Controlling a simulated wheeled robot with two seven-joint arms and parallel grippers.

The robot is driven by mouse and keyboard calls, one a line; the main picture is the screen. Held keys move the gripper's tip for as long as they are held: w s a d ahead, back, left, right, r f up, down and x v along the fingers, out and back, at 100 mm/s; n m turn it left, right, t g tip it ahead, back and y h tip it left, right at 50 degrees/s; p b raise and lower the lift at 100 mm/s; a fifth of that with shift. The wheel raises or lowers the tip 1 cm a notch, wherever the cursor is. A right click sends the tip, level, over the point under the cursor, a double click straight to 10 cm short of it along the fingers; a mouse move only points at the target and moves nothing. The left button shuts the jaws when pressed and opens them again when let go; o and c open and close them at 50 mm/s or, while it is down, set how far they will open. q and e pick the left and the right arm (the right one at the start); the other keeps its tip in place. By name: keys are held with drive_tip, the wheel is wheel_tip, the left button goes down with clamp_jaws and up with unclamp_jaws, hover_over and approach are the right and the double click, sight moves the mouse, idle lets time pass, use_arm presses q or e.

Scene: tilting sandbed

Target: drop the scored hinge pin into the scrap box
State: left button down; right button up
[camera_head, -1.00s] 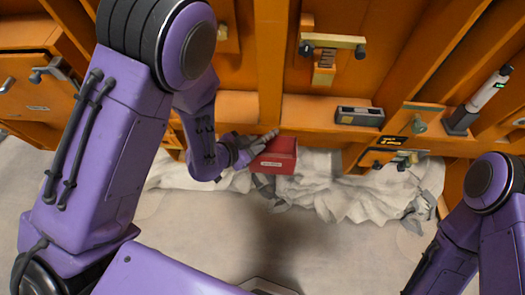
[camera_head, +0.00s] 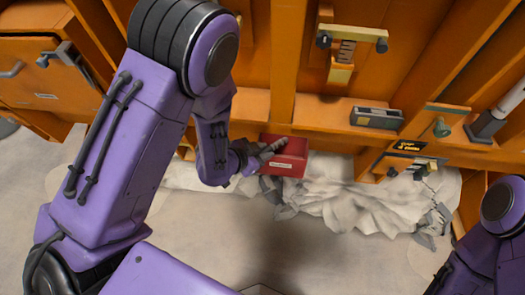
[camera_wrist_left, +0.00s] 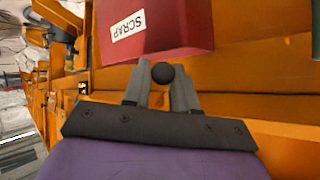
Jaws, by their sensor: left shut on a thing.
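The scrap box is a small red box (camera_head: 287,160) with a white label, at the front of the orange structure. In the left wrist view the same red box (camera_wrist_left: 165,28), labelled SCRAP, is just beyond my fingertips. My left gripper (camera_head: 267,150) is at the box's left side in the head view. In the left wrist view my left gripper (camera_wrist_left: 163,75) is shut on the hinge pin (camera_wrist_left: 163,73), which shows as a dark round end between the fingers. The rest of the pin and its score are hidden. My right gripper is out of view.
The orange structure has beams and ledges around the box. A grey-black device (camera_head: 376,118) lies on the ledge to the right. Crumpled pale sheeting (camera_head: 345,195) hangs below the ledge. Pale floor in front is open.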

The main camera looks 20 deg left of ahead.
use_arm(q)
drive_tip(key=c, duration=0.9)
unclamp_jaws()
drive_tip(key=shift+r+p, duration=0.6)
drive_tip(key=shift+r, duration=0.25)
drive_tip(key=v, duration=0.2)
drive_tip(key=shift+s+a+b, duration=0.2)
drive_tip(key=shift+s+b, duration=0.1)
drive_tip(key=shift+s, duration=0.1)
drive_tip(key=p, duration=1)
approach(267, 148)
drive_tip(key=v, duration=0.5)
drive_tip(key=s+a+f+n+g+y, duration=0.3)
drive_tip(key=s+f+n+g, duration=0.1)
drive_tip(key=s+f+n, duration=0.3)
drive_tip(key=s+a+f+n+g+y, duration=0.3)
drive_tip(key=s+f+n, duration=0.4)
drive_tip(key=s, duration=0.3)
drive_tip(key=shift+s+f+g+y, duration=0.4)
drive_tip(key=shift+f+y, duration=0.2)
drive_tip(key=shift+f, duration=0.15)
